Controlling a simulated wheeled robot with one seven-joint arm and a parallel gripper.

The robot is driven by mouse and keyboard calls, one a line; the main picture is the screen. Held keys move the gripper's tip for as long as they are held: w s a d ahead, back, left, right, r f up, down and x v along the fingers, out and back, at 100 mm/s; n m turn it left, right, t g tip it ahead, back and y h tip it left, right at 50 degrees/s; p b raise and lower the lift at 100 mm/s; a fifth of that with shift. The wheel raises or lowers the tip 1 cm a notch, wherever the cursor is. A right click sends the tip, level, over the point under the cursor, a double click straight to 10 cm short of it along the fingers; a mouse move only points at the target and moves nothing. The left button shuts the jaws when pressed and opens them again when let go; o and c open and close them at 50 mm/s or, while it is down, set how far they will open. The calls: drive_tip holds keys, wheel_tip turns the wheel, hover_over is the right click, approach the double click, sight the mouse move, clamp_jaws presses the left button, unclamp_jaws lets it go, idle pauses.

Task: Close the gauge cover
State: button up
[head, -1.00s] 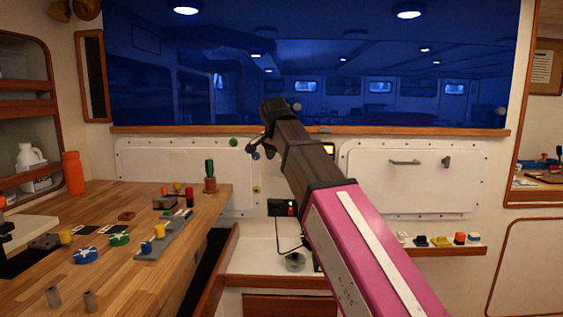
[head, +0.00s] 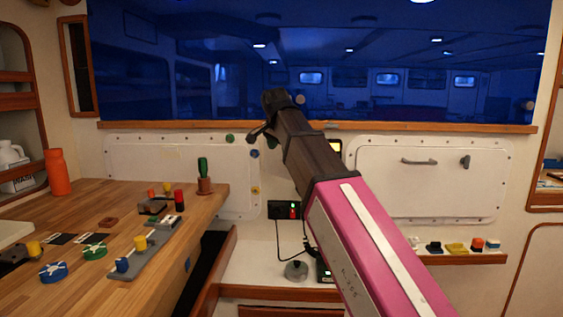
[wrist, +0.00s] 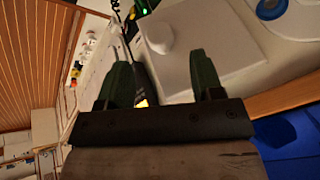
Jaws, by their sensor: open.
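My gripper (head: 268,118) is raised in front of the back wall in the head view, its fingers partly hidden by my arm. In the wrist view the two green fingers of my gripper (wrist: 160,76) are spread apart with nothing held between them. In the head view my arm hides part of a small yellow-lit unit (head: 335,146) on the wall.
A wooden workbench (head: 200,225) with several small parts is at left. An orange bottle (head: 57,172) stands at its far end. A white wall hatch (head: 435,195) with a handle is right of my arm, above a small shelf (head: 465,259) of coloured parts. A dark window fills the upper back wall.

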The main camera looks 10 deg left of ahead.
sight(281, 159)
drive_tip(key=shift+x, duration=3.1)
drive_tip(key=c, duration=0.9)
